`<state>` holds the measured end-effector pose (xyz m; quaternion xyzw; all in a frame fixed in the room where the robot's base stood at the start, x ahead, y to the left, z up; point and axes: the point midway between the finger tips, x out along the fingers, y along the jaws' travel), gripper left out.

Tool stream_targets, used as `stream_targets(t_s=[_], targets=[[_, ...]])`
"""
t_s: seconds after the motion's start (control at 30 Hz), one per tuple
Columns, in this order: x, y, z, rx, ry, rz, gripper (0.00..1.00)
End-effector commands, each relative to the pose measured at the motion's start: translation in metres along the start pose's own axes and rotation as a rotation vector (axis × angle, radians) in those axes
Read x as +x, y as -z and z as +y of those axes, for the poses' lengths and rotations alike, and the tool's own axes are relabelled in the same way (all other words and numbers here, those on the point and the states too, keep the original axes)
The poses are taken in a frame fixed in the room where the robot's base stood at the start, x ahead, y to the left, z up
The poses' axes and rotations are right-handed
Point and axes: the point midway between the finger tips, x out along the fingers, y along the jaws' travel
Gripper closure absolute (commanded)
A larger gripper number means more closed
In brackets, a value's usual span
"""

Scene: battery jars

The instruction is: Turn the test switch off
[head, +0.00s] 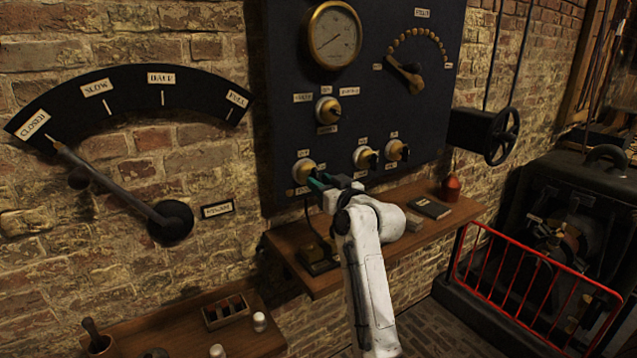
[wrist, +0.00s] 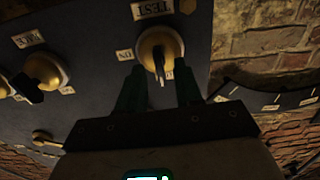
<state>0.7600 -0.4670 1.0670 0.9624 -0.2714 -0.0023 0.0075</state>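The test switch (head: 304,169) is a round brass knob with a dark lever, low on the left of the dark panel. In the wrist view, which is turned upside down, the test switch (wrist: 160,46) sits by a TEST label and a small label that seems to read ON. Its lever points down between my fingers. My gripper (head: 322,182) is right at the switch, with its dark green fingers towards the panel. In the wrist view my gripper (wrist: 160,86) is open, one finger on each side of the lever. I cannot tell whether either touches it.
Two similar brass switches (head: 366,157) (head: 397,151) stand to the right, and another (head: 327,110) above. A wooden shelf (head: 330,282) juts out below the panel. A large lever (head: 125,197) with a dial is on the brick wall to the left. A red railing (head: 535,262) stands at right.

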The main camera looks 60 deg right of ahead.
Motion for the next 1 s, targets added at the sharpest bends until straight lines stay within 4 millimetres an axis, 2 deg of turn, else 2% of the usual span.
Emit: stream_targets(t_s=[0.3, 0.5, 0.67, 1.0], targets=[[-0.062, -0.002, 0.0, 0.0, -0.001, -0.001, 0.65], [-0.086, -0.001, 0.0, -0.001, -0.001, -0.001, 0.65], [-0.092, -0.001, 0.0, 0.0, 0.0, -0.002, 0.65], [-0.092, -0.001, 0.0, 0.0, 0.0, -0.002, 0.65]])
